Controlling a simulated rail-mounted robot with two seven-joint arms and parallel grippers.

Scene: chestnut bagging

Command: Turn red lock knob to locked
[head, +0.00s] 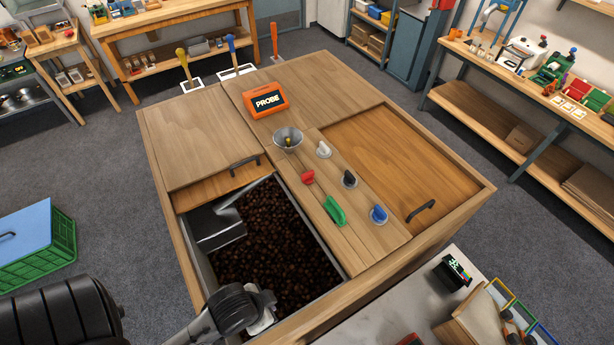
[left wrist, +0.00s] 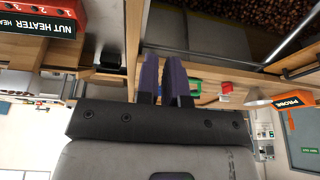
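The red knob (head: 308,177) sits on the wooden strip across the middle of the bench top, beside the chestnut bin. It also shows small in the left wrist view (left wrist: 227,87). I cannot read any locked or unlocked mark beside it. My left gripper (head: 264,312) is at the near end of the chestnut bin, apart from the red knob and well below it in the picture. Its two dark fingers (left wrist: 163,78) look close together in the left wrist view, with nothing clearly between them. My right gripper is not in view.
Green (head: 334,210), white (head: 323,150), black (head: 349,179) and blue (head: 378,214) knobs surround the red one. A metal funnel (head: 287,138) and an orange PROBE box (head: 265,101) stand behind. A metal scoop (head: 214,228) lies in the chestnut bin (head: 318,242).

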